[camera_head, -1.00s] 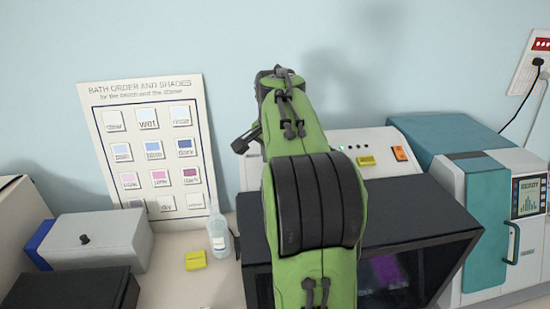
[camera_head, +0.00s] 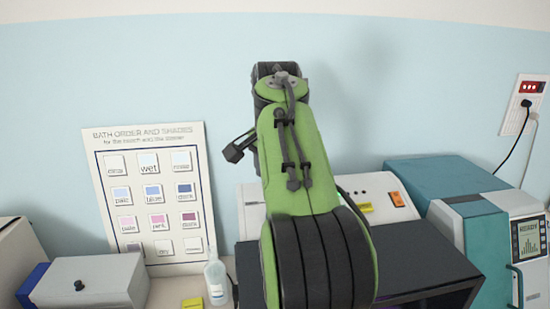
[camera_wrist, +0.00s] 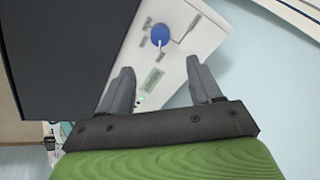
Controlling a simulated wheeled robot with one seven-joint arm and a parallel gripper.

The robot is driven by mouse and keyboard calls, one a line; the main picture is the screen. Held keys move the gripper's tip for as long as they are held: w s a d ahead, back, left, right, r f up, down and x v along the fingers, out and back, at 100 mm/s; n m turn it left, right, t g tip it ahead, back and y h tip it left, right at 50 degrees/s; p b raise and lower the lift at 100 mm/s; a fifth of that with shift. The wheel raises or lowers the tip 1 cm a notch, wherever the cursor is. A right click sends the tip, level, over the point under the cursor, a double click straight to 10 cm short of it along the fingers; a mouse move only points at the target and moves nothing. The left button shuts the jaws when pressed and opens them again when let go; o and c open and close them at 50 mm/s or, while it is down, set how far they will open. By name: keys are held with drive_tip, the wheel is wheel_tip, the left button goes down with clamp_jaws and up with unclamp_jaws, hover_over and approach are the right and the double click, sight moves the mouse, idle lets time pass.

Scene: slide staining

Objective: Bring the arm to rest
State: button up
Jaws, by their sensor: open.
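My green and black arm rises in the middle of the head view, in front of the bench and the wall. My gripper (camera_wrist: 160,92) shows in the wrist view with its two grey fingers spread apart and nothing between them. Beyond the fingers is a white device panel (camera_wrist: 178,62) with a blue round part (camera_wrist: 160,34) and a small display. The fingers appear apart from the panel. In the head view the gripper itself cannot be made out clearly.
A black box (camera_head: 425,265) stands right of my arm, before a white device (camera_head: 375,195). A teal and white machine (camera_head: 500,250) stands far right. A poster (camera_head: 155,195), a bottle (camera_head: 215,280) and a grey box (camera_head: 85,282) are at left. Open wall lies above.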

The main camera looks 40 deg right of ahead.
drive_tip(key=shift+v, duration=1.75)
drive_tip(key=shift+w, duration=0.1)
